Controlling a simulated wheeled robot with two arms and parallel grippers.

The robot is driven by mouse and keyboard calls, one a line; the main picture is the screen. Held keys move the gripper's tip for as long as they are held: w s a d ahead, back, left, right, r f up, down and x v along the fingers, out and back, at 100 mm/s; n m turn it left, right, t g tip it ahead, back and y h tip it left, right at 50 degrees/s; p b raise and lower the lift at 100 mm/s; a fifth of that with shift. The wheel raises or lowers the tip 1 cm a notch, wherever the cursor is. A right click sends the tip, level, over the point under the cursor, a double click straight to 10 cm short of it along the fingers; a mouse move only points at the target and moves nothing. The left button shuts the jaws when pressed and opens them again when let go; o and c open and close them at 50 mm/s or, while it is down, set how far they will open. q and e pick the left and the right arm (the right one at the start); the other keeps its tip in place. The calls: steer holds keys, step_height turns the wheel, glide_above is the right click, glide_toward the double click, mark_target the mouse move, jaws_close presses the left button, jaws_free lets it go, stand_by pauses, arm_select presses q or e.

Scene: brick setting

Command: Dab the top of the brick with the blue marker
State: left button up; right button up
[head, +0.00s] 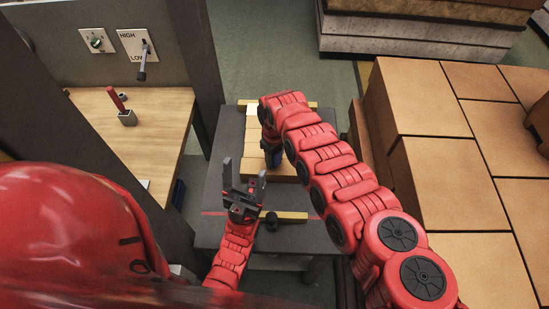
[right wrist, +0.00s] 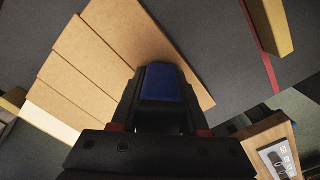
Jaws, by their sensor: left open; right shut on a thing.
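A row of tan bricks (head: 286,168) lies on the dark grey table; it also shows in the right wrist view (right wrist: 75,75). My right gripper (right wrist: 162,98) is shut on the blue marker (right wrist: 163,82), at the end brick (right wrist: 150,45) of the row. The marker's tip is hidden, so I cannot tell whether it touches the brick. In the head view a blue bit of the marker (head: 276,160) shows under my right arm. My left gripper (head: 244,173) is open and empty, in front of the bricks to the left.
A yellow bar (head: 290,217) with a black knob lies at the table's front, by a red line. Another yellow bar lies at the back. Large tan blocks (head: 450,190) fill the right.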

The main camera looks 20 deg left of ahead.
steer(key=shift+s+f+b, duration=0.1)
steer(key=shift+f+b, duration=0.4)
steer(key=shift+b, duration=0.1)
stand_by(1.4)
step_height(320, 180, up, 2)
steer(key=shift+r+p, duration=0.1)
steer(key=shift+p, duration=0.85)
step_height(320, 180, up, 5)
steer(key=p, duration=0.4)
